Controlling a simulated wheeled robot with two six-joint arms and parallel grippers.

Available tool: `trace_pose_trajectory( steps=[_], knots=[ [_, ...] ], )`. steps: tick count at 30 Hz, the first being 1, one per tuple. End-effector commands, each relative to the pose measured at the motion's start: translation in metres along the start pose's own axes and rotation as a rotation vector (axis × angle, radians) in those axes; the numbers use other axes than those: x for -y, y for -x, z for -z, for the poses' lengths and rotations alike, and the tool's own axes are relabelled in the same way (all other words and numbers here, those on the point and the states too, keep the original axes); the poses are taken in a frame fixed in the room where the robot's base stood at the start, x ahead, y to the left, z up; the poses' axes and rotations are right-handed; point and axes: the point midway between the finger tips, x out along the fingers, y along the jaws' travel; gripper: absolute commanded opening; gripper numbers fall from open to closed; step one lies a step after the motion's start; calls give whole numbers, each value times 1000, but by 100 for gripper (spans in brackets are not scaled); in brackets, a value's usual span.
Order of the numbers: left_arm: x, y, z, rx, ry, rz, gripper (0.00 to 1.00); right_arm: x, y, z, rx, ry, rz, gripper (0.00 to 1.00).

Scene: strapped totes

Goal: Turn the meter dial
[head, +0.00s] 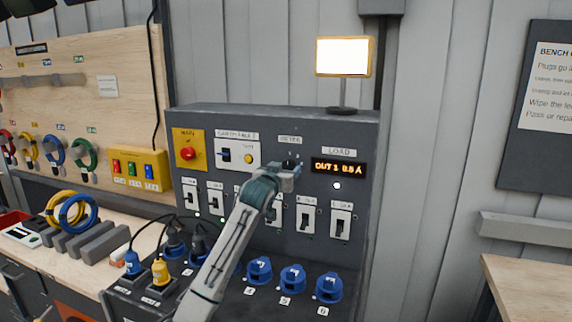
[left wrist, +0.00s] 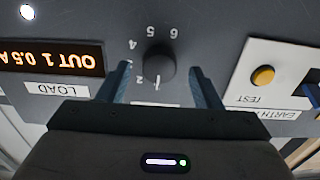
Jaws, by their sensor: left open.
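The meter dial (left wrist: 158,64) is a round dark knob with numbers around it on the grey panel, seen upside down in the left wrist view. A white mark shows on its side towards the 1. My left gripper (left wrist: 161,69) is open, with one blue-grey finger on each side of the dial. A gap shows on both sides, and I cannot tell how deep the fingers reach. In the head view my left gripper (head: 289,170) is at the panel below the METER label, partly covering the dial (head: 290,160). My right gripper is in neither view.
The orange display (head: 338,168) beside the dial reads OUT 1 0.5 A. The yellow test button (left wrist: 263,76) is on the dial's other side. Switches (head: 340,222) sit below, and blue sockets (head: 292,278) stand on the ledge. A lit screen (head: 343,57) stands on top.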

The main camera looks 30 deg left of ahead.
Motion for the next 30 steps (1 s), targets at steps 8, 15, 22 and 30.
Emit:
trace_pose_trajectory(
  steps=[8, 15, 22, 30],
  knots=[
    [0, -14, 0, 0, 0, -1, 59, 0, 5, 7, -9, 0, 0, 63],
    [0, -13, -1, 0, 0, -1, 51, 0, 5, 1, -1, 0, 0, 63],
    [0, -13, 0, 0, 0, -1, 14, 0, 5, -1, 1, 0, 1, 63],
    [0, -13, 0, 0, -32, -1, 14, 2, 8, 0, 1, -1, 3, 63]
  ],
)
